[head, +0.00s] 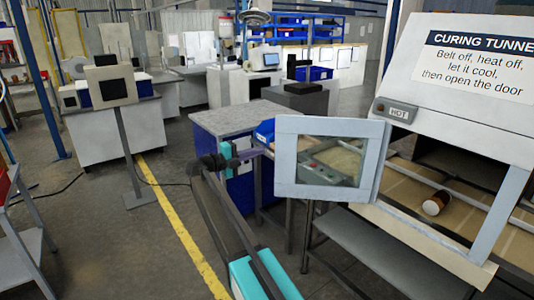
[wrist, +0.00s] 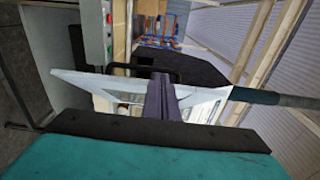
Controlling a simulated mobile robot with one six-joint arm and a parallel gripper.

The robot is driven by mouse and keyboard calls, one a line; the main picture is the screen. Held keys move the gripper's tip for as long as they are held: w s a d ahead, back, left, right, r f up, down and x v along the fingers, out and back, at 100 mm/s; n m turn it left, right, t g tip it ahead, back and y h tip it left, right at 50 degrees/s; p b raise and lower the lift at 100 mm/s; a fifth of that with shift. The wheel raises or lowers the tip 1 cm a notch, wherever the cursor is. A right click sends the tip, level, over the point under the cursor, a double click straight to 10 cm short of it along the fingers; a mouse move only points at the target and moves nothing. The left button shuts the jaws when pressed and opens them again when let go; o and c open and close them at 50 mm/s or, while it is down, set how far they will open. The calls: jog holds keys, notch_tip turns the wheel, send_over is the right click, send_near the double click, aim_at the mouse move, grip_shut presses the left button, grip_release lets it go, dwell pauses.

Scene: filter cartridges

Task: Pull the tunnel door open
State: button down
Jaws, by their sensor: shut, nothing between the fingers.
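The tunnel door (head: 283,190) is a pale grey frame with a window. It stands swung out from the curing tunnel (head: 440,115), which shows an open front on the right. My gripper (head: 262,153) is at the door's left edge, its fingertips close to the frame. In the wrist view my gripper (wrist: 162,88) has its purple fingers together and empty. The door's pale frame (wrist: 85,84) lies across behind the fingers there, with a dark bar-shaped handle (wrist: 145,68) just past the tips. Whether the fingers touch the door or handle is unclear.
A brown and white cartridge (head: 434,204) lies on the tunnel's belt. A small HOT indicator (head: 398,112) sits on the tunnel's front. A blue cabinet (head: 236,135) with a grey top stands behind my gripper.

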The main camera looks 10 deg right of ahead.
jog(key=shift+b+v, duration=0.4)
jog(key=shift+v, duration=1.95)
